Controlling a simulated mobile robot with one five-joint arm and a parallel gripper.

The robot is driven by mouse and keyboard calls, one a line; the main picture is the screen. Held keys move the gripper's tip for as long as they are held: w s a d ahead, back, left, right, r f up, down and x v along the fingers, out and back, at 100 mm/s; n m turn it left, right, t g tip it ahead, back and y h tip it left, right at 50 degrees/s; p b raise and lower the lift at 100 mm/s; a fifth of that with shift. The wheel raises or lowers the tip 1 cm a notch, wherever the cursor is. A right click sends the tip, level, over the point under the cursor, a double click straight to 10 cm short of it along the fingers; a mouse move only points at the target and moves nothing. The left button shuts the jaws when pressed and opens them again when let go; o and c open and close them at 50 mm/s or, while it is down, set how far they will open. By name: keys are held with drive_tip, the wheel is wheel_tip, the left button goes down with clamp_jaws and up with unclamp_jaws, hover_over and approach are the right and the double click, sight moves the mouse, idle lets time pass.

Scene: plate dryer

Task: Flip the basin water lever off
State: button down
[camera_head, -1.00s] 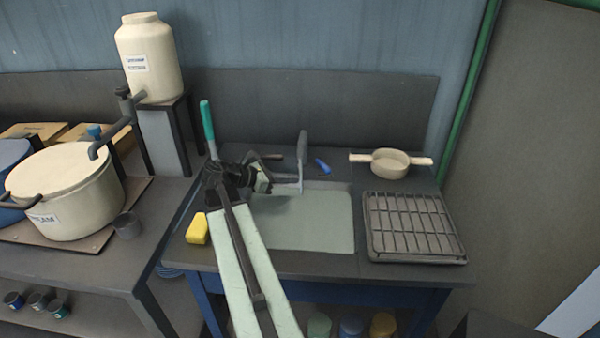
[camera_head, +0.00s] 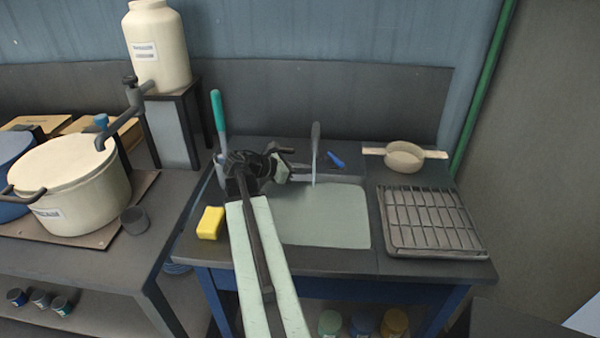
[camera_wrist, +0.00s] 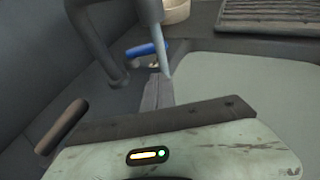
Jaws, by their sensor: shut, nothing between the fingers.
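The grey basin (camera_head: 330,222) is set in the counter, with the upright grey tap (camera_head: 316,140) at its back edge. A thin pale stream runs down below the tap. A small blue lever (camera_head: 336,160) lies just right of the tap; it also shows in the wrist view (camera_wrist: 143,50), beyond my fingers and behind the spout and stream. A brown handle (camera_wrist: 62,126) is at the left in the wrist view. My gripper (camera_head: 292,168) is shut and empty over the basin's back left, left of the tap. In the wrist view its fingers (camera_wrist: 158,92) point toward the blue lever, apart from it.
A cream pan (camera_head: 404,157) and a dish rack (camera_head: 432,222) stand right of the basin. A yellow sponge (camera_head: 210,223) and a green-handled brush (camera_head: 217,112) are at its left. A large pot (camera_head: 75,195) stands on the left counter.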

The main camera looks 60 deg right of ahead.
sight(327, 173)
drive_tip(key=b+x, duration=0.1)
drive_tip(key=x, duration=0.3)
drive_tip(key=shift+f, duration=0.15)
drive_tip(key=shift+s+d+r+p, duration=0.55)
drive_tip(key=shift+s+d, duration=0.25)
drive_tip(key=shift+d, duration=0.2)
drive_tip(key=shift+s+d+r, duration=0.1)
drive_tip(key=shift+s+d, duration=0.25)
drive_tip(key=shift+d, duration=0.1)
drive_tip(key=shift+s, duration=0.1)
